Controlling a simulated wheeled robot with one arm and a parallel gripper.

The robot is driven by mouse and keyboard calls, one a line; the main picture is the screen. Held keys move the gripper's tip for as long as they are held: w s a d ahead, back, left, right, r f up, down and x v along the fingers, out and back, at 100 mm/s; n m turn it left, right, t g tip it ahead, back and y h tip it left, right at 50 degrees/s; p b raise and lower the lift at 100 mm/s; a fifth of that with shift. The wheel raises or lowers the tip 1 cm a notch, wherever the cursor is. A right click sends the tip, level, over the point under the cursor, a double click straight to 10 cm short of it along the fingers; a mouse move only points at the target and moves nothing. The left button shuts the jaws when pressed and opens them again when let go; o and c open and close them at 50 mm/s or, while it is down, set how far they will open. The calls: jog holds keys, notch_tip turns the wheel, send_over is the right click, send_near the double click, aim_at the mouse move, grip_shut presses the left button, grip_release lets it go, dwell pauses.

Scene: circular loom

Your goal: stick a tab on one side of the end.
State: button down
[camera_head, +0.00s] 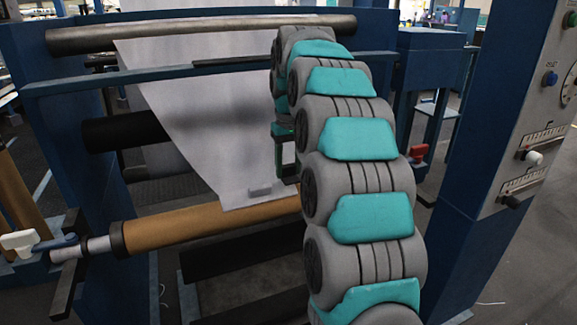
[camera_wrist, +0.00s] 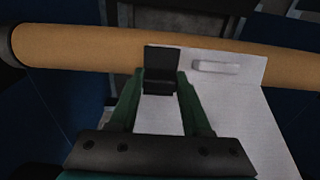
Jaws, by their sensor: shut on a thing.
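A white sheet (camera_head: 205,110) hangs from the upper roller, and its loose end lies against a brown tube (camera_head: 215,222). The sheet's end also shows in the wrist view (camera_wrist: 230,100). A small pale raised bar (camera_wrist: 215,66) lies on the sheet near its end; it also shows in the head view (camera_head: 261,190). My gripper (camera_wrist: 161,82) is shut on a small dark square piece (camera_wrist: 160,65), left of the pale bar. The piece overlaps the sheet's left edge and the tube in view; I cannot tell whether it touches them. My arm hides most of the gripper in the head view.
Blue machine frames stand around the tube. A metal roller (camera_head: 205,35) crosses the top, and a black roller (camera_head: 125,130) lies behind the sheet. A control panel (camera_head: 535,110) stands at right.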

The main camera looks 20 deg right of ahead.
aim_at(288, 165)
jog(key=shift+w+f+b, duration=0.1)
jog(key=shift+f+b, duration=0.35)
jog(key=shift+f, duration=0.75)
dwell(0.3)
jog(key=shift+c, duration=1.4)
grip_release()
jog(key=shift+s+r, duration=0.15)
jog(key=shift+r, duration=1.75)
jog(key=shift+s+r, duration=0.1)
jog(key=shift+r, duration=1.8)
